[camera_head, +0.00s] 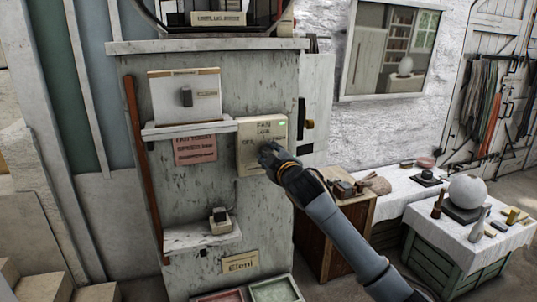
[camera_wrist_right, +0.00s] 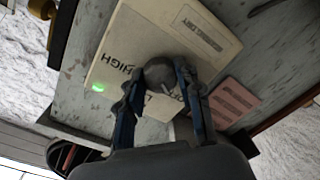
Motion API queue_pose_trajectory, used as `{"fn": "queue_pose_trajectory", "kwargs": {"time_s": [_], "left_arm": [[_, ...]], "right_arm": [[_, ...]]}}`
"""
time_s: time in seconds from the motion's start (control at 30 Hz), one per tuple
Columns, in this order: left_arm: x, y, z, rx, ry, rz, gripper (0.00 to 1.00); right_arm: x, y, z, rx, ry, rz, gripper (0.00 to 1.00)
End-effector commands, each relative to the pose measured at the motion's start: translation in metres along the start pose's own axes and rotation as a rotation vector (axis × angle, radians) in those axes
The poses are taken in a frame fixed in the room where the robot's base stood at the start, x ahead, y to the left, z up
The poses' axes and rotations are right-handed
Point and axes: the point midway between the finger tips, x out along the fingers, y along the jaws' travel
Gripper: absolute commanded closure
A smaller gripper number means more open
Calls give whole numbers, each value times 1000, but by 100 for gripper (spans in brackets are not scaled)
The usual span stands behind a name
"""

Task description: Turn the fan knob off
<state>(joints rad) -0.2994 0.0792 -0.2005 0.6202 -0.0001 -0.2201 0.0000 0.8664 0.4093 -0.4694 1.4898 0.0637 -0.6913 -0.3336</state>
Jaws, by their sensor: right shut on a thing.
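The fan control panel (camera_head: 250,132) is a cream box on the grey wall panel, with dark lettering and a lit green light at its upper right. In the right wrist view the panel (camera_wrist_right: 190,25) appears turned round, with "HIGH" readable and other lettering partly covered. The round grey knob (camera_wrist_right: 160,74) sits on its face. My right gripper (camera_wrist_right: 158,90) has its two fingers on either side of the knob, shut on it. In the head view the right gripper (camera_head: 268,153) covers the knob. The knob's exact setting is hard to tell. My left gripper is not in view.
A lower shelf (camera_head: 202,236) holds a small device. At right, a cloth-covered table (camera_head: 440,226) bears a plaster sphere (camera_head: 467,191).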

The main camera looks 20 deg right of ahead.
Motion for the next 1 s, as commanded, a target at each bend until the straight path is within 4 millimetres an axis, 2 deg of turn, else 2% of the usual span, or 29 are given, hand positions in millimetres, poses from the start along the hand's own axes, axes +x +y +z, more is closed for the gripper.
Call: {"fn": "queue_pose_trajectory", "kwargs": {"time_s": [0.4,0.43,0.53,0.87,1.0], "left_arm": [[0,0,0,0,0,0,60],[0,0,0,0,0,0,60],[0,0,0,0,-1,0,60],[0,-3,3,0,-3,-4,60],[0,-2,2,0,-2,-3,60]], "right_arm": [[0,-1,0,-11,-1,-1,97],[0,-1,0,-11,-1,-1,63],[0,-1,0,-10,-1,-1,43],[-1,0,0,-8,0,-1,42],[-11,0,0,-9,2,0,42]]}}
